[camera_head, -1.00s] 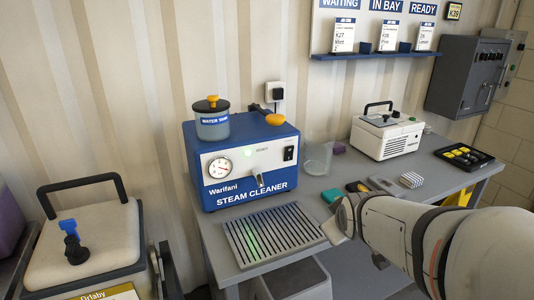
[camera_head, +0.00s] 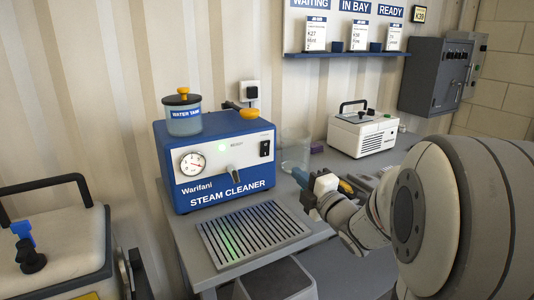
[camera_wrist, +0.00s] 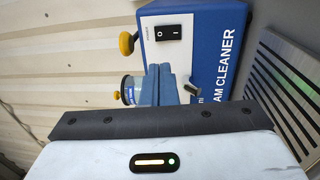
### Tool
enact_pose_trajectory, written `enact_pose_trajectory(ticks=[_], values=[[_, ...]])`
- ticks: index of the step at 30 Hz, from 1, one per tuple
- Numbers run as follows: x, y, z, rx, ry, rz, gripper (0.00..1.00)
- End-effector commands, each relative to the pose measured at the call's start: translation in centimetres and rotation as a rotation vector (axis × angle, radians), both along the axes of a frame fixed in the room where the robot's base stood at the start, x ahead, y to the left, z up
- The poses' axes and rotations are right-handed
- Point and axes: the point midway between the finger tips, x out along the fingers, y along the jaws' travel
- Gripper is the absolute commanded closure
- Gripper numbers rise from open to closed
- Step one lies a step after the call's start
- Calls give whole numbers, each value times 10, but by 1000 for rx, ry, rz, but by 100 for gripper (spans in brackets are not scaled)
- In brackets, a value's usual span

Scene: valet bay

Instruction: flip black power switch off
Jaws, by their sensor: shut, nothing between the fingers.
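The black power switch (camera_head: 264,148) is a small rocker on the right of the white front panel of the blue steam cleaner (camera_head: 170,175). In the wrist view the switch (camera_wrist: 167,32) shows in full above my fingers, marked with white signs; I cannot tell its tilt surely. A green light glows on the panel. My gripper (camera_head: 299,177) is shut and empty, in front of and to the lower right of the switch, apart from it. Its blue-grey fingers also show in the wrist view (camera_wrist: 158,82), overlapping part of the machine's front.
A slotted drip tray (camera_head: 255,232) lies before the machine. A clear beaker (camera_head: 295,152) stands to its right, close behind my gripper. A white device (camera_head: 362,132) with a black handle stands further right. A grey nozzle lever (camera_head: 234,174) juts from the panel.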

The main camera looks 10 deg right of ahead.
Motion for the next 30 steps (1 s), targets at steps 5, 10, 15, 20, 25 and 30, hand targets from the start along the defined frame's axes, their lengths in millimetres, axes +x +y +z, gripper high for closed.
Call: enact_pose_trajectory(ticks=[5, 10, 15, 20, 25, 30], values=[[2, 1, 0, 1, 1, 0, 100], [20, 7, 3, 2, 4, 2, 100], [53, 18, 7, 2, 4, 2, 100], [86, 28, 12, 2, 3, 2, 100], [113, 37, 15, 2, 4, 0, 100], [128, 41, 17, 1, 4, -2, 100]])
